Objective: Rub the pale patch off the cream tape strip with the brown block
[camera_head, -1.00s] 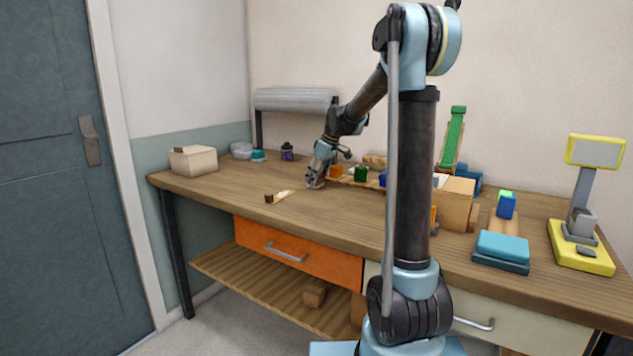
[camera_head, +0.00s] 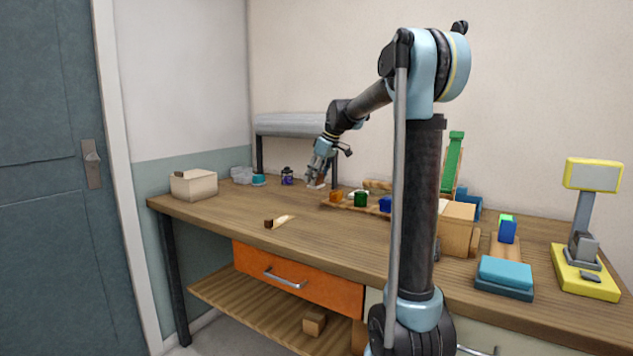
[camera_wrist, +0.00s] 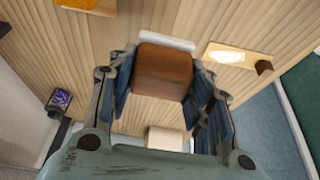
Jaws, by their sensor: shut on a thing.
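My gripper (camera_head: 317,174) is shut on the brown block (camera_wrist: 163,72), which has a white layer along its far edge in the wrist view. In the head view the block (camera_head: 322,182) shows small between the fingers, above the back of the bench. The cream tape strip (camera_wrist: 211,56) lies on the bench, apart from the block, to its right in the wrist view. A bright pale patch (camera_wrist: 231,56) shows on it, with a dark brown piece (camera_wrist: 264,68) at one end. In the head view the strip (camera_head: 285,219) lies nearer the front edge.
A cream box (camera_head: 193,185) stands at the bench's left end. A purple jar (camera_head: 287,176) and a teal pot (camera_head: 258,180) stand at the back. A wooden rack with coloured blocks (camera_head: 361,199) is right of the gripper. The bench around the strip is clear.

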